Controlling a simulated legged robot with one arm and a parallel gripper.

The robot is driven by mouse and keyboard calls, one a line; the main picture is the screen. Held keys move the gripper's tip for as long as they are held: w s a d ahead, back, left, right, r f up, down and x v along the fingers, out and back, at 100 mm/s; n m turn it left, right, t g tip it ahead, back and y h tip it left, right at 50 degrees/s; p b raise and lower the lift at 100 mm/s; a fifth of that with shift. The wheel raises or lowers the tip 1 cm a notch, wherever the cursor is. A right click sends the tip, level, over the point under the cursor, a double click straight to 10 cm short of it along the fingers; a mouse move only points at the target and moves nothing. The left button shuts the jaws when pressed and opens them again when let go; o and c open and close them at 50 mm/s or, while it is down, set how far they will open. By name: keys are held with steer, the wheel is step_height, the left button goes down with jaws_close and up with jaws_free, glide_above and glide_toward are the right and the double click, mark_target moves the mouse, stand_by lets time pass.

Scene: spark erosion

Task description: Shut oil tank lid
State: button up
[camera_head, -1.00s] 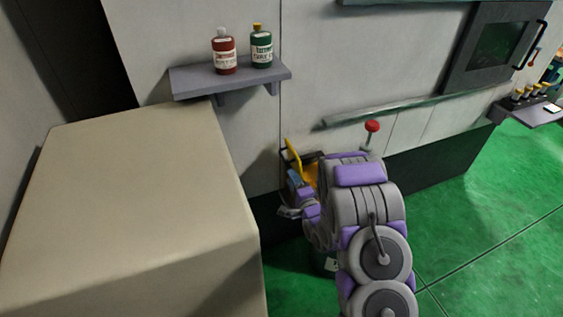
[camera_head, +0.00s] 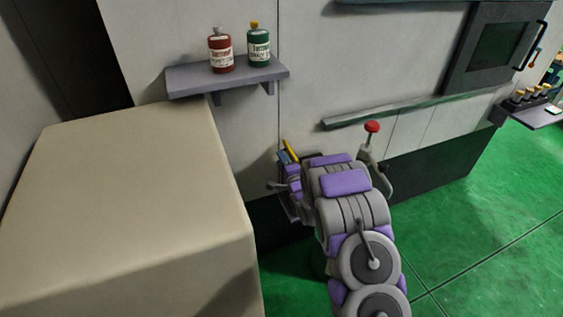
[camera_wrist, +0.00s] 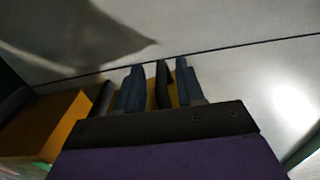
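The yellow lid (camera_head: 291,151) shows as a thin, steeply tilted strip beside the wall in the head view, mostly hidden by my arm. In the wrist view, a dark upright edge (camera_wrist: 162,84), probably the lid's, stands between my two blue-grey fingers with yellow behind it. My gripper (camera_wrist: 160,64) is open around that edge, with small gaps visible on both sides. In the head view my gripper (camera_head: 283,157) is at the lid, partly hidden by my wrist. An orange-yellow surface (camera_wrist: 55,130) lies at the lower left of the wrist view. The tank body is hidden.
A large beige block (camera_head: 130,200) stands left of my arm. A wall shelf (camera_head: 225,78) holds a red bottle (camera_head: 221,50) and a green bottle (camera_head: 259,46). A red-knobbed lever (camera_head: 372,127) rises just beyond my arm. Green floor (camera_head: 480,230) is open on the right.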

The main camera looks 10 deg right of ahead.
steer(key=shift+d, duration=0.2)
steer(key=shift+c, duration=1.4)
steer(key=shift+s+a, duration=0.1)
steer(key=shift+a, duration=0.1)
jaws_close()
steer(key=shift+f, duration=0.1)
steer(key=shift+d+m+p, duration=0.25)
steer(key=shift+m+p, duration=0.15)
steer(key=shift+p, duration=0.35)
